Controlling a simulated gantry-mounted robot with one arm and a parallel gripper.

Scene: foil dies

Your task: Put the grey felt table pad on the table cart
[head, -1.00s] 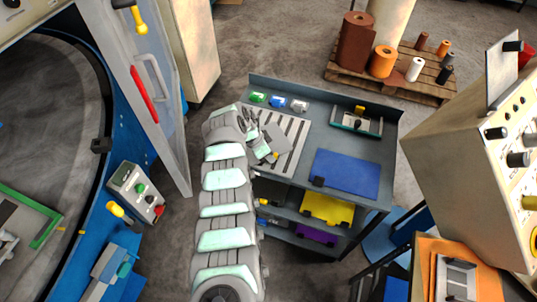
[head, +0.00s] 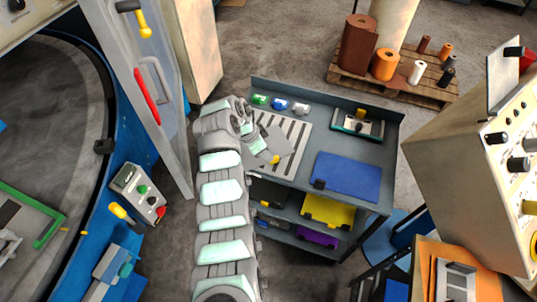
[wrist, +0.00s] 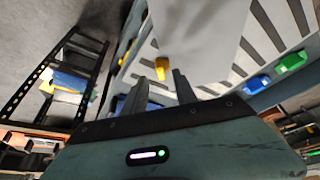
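A plain grey sheet, which looks like the grey felt pad (head: 284,142), is over the striped left part of the table cart's top (head: 318,134). In the wrist view the grey sheet (wrist: 197,30) fills the top middle, just beyond the fingers. I cannot tell whether it lies flat on the cart or slightly above it. My gripper (wrist: 161,82) is at the sheet's near edge. Its two dark fingers stand apart, with a small yellow piece (wrist: 162,66) showing between their tips. In the head view my wrist hides part of the sheet.
On the cart top are a blue mat (head: 346,176), a boxed tool (head: 357,124), and green (head: 260,99), blue (head: 280,104) and white (head: 301,108) small items at the back edge. A grey door (head: 150,90) stands left of my arm. A control console (head: 465,150) is at right.

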